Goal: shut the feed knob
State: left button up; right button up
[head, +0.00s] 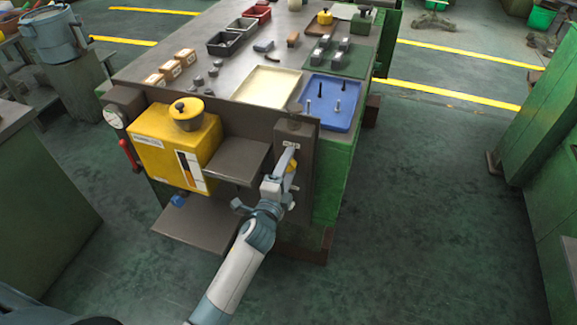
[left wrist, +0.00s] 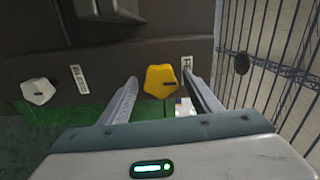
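A yellow lobed knob (left wrist: 160,81) with a dark pointer line sits on the dark panel, beside a small white label (left wrist: 187,63). In the head view the yellow knob (head: 292,167) is partly covered by my left gripper (head: 284,163). A white knob (left wrist: 38,91) with a dark line is further left, beside another label (left wrist: 78,79). The label words are too small to read surely, so I cannot tell which knob is the feed knob. My left gripper (left wrist: 161,77) is open, its fingers on either side of the yellow knob with gaps. My right gripper is not in view.
A blue tray (head: 331,103) and a cream tray (head: 268,86) lie on the bench above. Floor at the right is clear.

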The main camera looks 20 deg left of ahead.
pick_arm(q)
jog(key=shift+s, duration=0.1)
jog(key=s+b, duration=0.3)
jog(key=s, duration=1.4)
jog(key=shift+a+b, duration=0.3)
jog(key=shift+b, duration=0.1)
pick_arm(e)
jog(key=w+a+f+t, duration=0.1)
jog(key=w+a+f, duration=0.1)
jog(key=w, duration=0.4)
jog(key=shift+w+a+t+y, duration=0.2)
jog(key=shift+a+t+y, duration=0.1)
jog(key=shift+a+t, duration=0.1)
pick_arm(q)
jog(key=shift+s, duration=0.1)
